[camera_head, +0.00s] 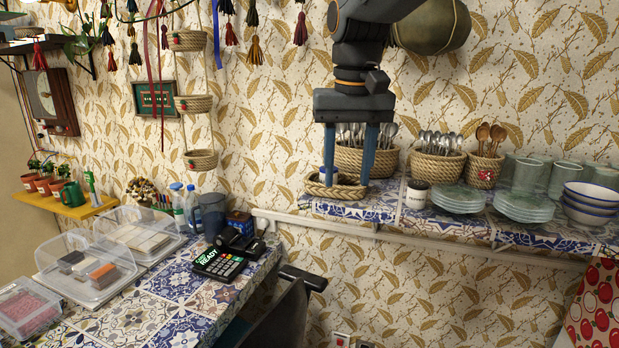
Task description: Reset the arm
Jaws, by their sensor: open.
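My gripper (348,165) hangs down from the top of the picture, with its two blue fingers apart. The fingers hang in front of the shelf (383,207) and the baskets of spoons. A brown rounded pot-like thing (433,27) shows beside my arm at the top.
Spoon baskets (436,167), stacked plates (523,204), bowls (590,205) and glasses (526,173) fill the shelf to the right. A card reader (218,264), a dark jug (211,215) and clear boxes (84,265) stand on the tiled counter (165,315) at left.

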